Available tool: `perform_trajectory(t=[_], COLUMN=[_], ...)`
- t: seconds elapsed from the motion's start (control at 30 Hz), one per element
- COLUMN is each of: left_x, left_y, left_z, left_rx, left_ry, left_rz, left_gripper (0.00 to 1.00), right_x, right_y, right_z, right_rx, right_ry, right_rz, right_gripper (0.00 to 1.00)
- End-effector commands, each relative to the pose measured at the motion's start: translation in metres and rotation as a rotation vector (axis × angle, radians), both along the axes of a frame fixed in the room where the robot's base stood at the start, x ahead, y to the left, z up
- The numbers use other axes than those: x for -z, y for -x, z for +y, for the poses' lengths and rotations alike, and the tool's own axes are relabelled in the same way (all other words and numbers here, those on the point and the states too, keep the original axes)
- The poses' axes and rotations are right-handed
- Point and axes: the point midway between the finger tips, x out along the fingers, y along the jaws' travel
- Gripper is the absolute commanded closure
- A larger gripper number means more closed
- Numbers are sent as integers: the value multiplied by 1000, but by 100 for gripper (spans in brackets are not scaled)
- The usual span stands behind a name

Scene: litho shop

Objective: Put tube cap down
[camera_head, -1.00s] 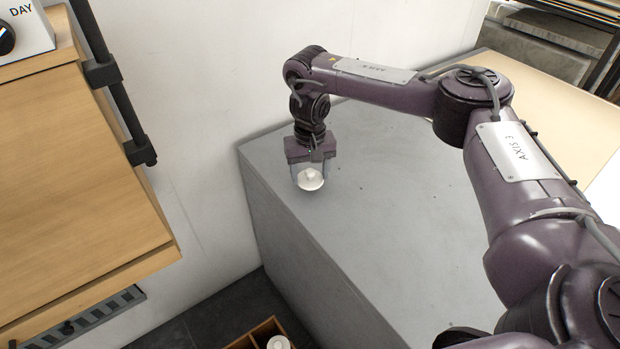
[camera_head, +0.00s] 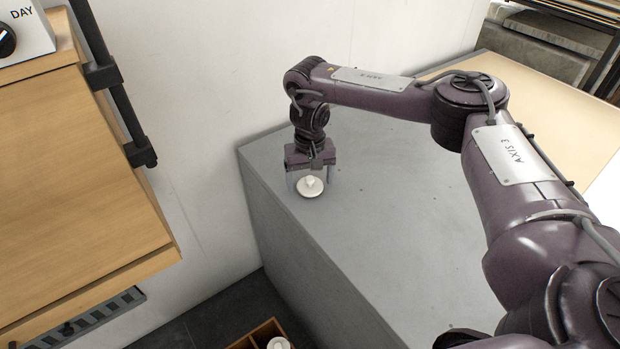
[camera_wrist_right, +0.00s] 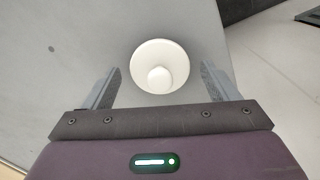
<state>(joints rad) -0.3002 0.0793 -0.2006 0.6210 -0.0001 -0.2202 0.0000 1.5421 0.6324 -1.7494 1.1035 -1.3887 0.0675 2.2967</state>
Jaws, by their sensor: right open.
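The tube cap (camera_head: 310,190) is a round white disc with a small knob in its middle. It rests on the grey worktop (camera_head: 390,215) near its far left corner, knob up. My right gripper (camera_head: 311,182) is above the cap, with its fingers spread on either side. In the right wrist view the cap (camera_wrist_right: 160,62) lies between and just beyond the fingertips of the open gripper (camera_wrist_right: 161,78), with a gap on both sides. My left gripper is not in view.
A wooden cabinet (camera_head: 80,180) stands at the left, with a black upright bar (camera_head: 115,85) beside it. A wooden box (camera_head: 262,335) holding a white item (camera_head: 279,343) is on the dark floor below. The worktop to the right of the cap is clear.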

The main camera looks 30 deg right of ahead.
Motion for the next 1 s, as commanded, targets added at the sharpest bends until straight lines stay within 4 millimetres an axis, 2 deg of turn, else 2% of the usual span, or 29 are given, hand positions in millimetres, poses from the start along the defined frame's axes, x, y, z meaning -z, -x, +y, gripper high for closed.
perform_trajectory(t=[0.2,0.3,0.5,0.7,1.0], left_x=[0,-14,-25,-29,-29], left_y=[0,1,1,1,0], left_z=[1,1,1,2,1], left_rx=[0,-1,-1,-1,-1], left_ry=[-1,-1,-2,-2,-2], left_rz=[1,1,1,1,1], left_gripper=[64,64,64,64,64], right_x=[-36,-64,-101,-118,-120], right_y=[-2,-2,-1,-1,0], right_z=[1,0,0,0,0], right_rx=[-1,-3,-1,-1,0], right_ry=[-1,1,2,0,0], right_rz=[-7,-6,-5,-2,-1], right_gripper=[19,19,19,19,19])
